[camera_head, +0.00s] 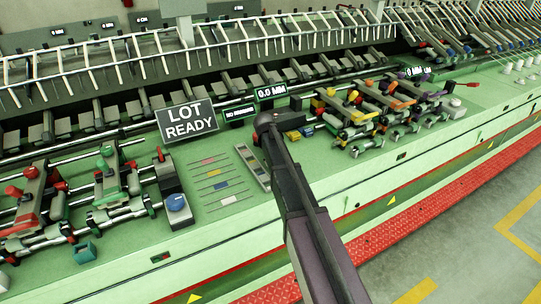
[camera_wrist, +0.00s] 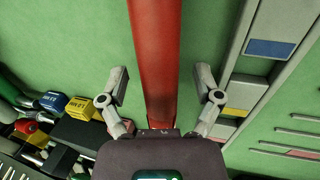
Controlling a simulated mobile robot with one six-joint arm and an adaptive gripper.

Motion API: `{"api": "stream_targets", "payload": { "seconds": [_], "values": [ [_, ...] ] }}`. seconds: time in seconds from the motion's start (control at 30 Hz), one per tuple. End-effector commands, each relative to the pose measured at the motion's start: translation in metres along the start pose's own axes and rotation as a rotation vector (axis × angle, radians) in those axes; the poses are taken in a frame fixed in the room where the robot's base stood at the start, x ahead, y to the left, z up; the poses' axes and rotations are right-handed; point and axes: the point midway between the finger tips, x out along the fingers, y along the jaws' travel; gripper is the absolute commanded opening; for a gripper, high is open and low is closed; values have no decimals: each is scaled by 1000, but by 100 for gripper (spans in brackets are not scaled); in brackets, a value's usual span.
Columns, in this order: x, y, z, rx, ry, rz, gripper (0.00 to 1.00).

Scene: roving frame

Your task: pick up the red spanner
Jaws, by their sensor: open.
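A long, smooth red bar, which I take to be the red spanner (camera_wrist: 153,50), runs down the middle of the wrist view over the green bench top. Its upper end is cut off by the frame and its lower end is hidden behind my gripper's palm. My gripper (camera_wrist: 162,84) is open, with one grey finger to each side of the bar and a gap on both sides. Whether the fingertips are level with the bar or above it I cannot tell. In the head view my dark arm covers this spot, and I cannot make out the spanner.
A grey strip with coloured labels (camera_wrist: 235,90) lies close to the right of my gripper. Yellow and blue blocks (camera_wrist: 68,104) lie to the left. In the head view, a LOT READY sign (camera_head: 187,121) stands left of my arm, and clamp mechanisms (camera_head: 360,110) stand right.

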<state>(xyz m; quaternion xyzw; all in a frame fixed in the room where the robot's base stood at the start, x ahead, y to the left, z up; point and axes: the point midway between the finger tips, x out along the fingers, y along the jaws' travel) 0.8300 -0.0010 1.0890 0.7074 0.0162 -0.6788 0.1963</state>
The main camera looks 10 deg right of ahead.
Motion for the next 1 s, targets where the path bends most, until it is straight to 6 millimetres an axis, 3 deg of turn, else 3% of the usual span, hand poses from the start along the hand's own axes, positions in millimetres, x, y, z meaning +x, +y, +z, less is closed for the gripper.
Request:
{"api": "stream_targets", "payload": {
  "seconds": [0.1,0.37,1.0],
  "values": [
    [0,0,0,0,0,0,80],
    [0,0,0,0,0,0,2],
    [-7,2,0,1,-1,1,0]
  ]
}}
